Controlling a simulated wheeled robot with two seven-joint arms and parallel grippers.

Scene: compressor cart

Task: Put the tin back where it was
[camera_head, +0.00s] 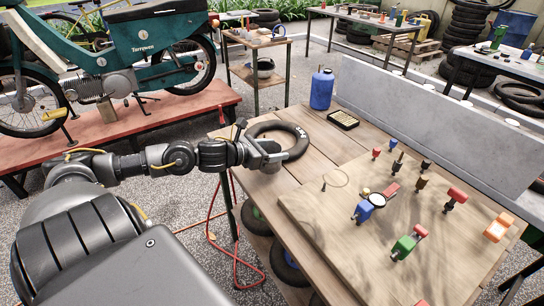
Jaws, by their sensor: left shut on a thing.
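My left gripper (268,158) is low over the left edge of the wooden workbench (310,160), at the near side of a black rubber ring (297,131). It is shut on a small greyish thing, mostly hidden by the jaws, which looks to be the tin. I cannot tell whether it touches the bench or the ring. A flat dark piece with a yellow rim (343,118) lies on the bench to the right of the ring. My right gripper is not in view.
A light board (330,215) carries several clamps, including a blue one (363,211) and a green one (404,246). A grey panel (430,115) closes the back. Bare planks lie between ring and board.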

